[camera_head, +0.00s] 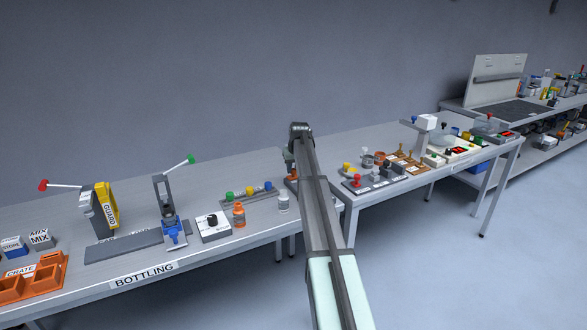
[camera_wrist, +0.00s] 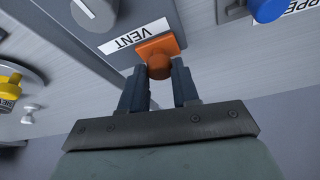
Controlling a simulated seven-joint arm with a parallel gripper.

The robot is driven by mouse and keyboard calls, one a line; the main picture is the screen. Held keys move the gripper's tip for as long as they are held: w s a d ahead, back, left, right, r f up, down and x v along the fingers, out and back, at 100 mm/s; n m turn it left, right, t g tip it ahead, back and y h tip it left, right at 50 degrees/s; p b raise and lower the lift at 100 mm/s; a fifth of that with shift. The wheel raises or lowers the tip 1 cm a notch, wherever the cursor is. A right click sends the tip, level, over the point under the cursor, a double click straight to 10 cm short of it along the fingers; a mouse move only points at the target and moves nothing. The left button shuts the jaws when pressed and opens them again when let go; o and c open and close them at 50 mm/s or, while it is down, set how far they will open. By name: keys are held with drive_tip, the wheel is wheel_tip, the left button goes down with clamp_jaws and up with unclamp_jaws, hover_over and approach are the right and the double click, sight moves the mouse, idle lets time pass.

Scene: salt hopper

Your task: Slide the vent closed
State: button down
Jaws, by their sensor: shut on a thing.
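The vent shows in the wrist view as an orange sliding plate with a round orange knob (camera_wrist: 158,68), beside a white label reading VENT (camera_wrist: 134,36). My gripper (camera_wrist: 159,80) is shut on the orange knob, with one dark finger on each side of it. In the head view, my arm crosses the middle of the picture and covers most of the vent; a small orange patch (camera_head: 291,178) shows just left of the arm. How far the plate has slid cannot be told.
In the wrist view, a blue knob (camera_wrist: 267,10) is at the upper right and a yellow knob (camera_wrist: 12,82) at the left. Free wall lies behind the tables.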

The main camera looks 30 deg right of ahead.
drive_tip(key=d, duration=0.5)
drive_tip(key=shift+d, duration=0.2)
drive_tip(key=c, duration=0.8)
unclamp_jaws()
drive_tip(key=v, duration=1.4)
